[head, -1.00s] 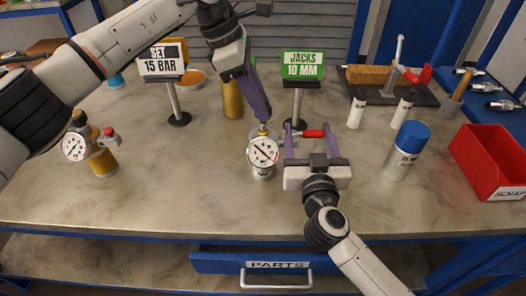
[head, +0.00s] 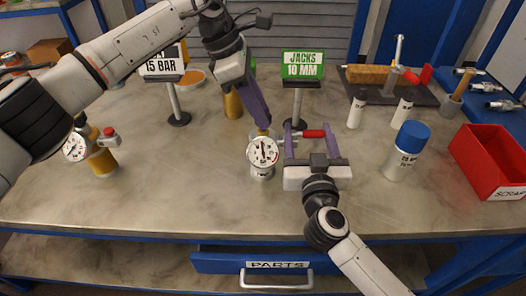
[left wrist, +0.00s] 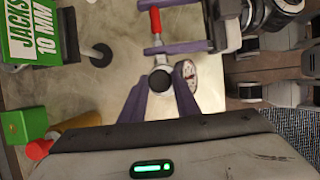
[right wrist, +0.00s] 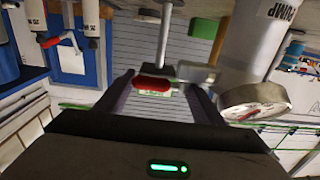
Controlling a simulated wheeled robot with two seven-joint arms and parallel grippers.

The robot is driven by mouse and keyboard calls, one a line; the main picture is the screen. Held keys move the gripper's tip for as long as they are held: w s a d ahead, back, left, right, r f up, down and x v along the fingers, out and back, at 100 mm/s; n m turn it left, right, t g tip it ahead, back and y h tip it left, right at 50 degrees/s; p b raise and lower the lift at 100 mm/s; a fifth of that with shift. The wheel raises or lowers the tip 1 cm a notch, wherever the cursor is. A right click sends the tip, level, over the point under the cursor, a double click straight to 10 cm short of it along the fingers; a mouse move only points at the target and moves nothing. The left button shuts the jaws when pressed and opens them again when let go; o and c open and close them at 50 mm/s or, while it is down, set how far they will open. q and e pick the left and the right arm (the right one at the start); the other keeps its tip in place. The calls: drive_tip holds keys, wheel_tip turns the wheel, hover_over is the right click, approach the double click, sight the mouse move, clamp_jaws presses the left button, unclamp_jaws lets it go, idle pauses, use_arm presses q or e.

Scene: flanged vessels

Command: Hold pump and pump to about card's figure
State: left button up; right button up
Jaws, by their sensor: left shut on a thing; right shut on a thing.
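The pump (head: 261,171) stands upright on the bench, a grey cylinder with a round white gauge (head: 262,151) facing me. The gauge needle points about straight up; its numbers are too small to read. My left gripper (head: 263,128) comes down from above and is shut on the pump's top; its dark round cap (left wrist: 160,80) sits between the fingers in the left wrist view. A lever with a red handle (head: 314,133) reaches right from the pump. My right gripper (head: 312,140) is shut on this lever. The card (head: 163,66) reads "15 BAR", its upper line partly covered by my left arm.
A second gauge vessel (head: 103,158), amber, stands at left. A green "JACKS 10 MM" sign (head: 302,65) stands behind the pump. A blue-capped can (head: 406,155), white bottles (head: 356,113) and a red scrap bin (head: 495,165) are at right. The front bench is clear.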

idle(0.8)
use_arm(q)
drive_tip(key=shift+r, duration=0.25)
drive_tip(key=shift+a+f, duration=0.1)
drive_tip(key=shift+f, duration=0.35)
idle(1.2)
drive_tip(key=o, duration=1.1)
drive_tip(key=shift+o, duration=0.2)
drive_tip(key=shift+r, duration=0.1)
drive_tip(key=v, duration=0.6)
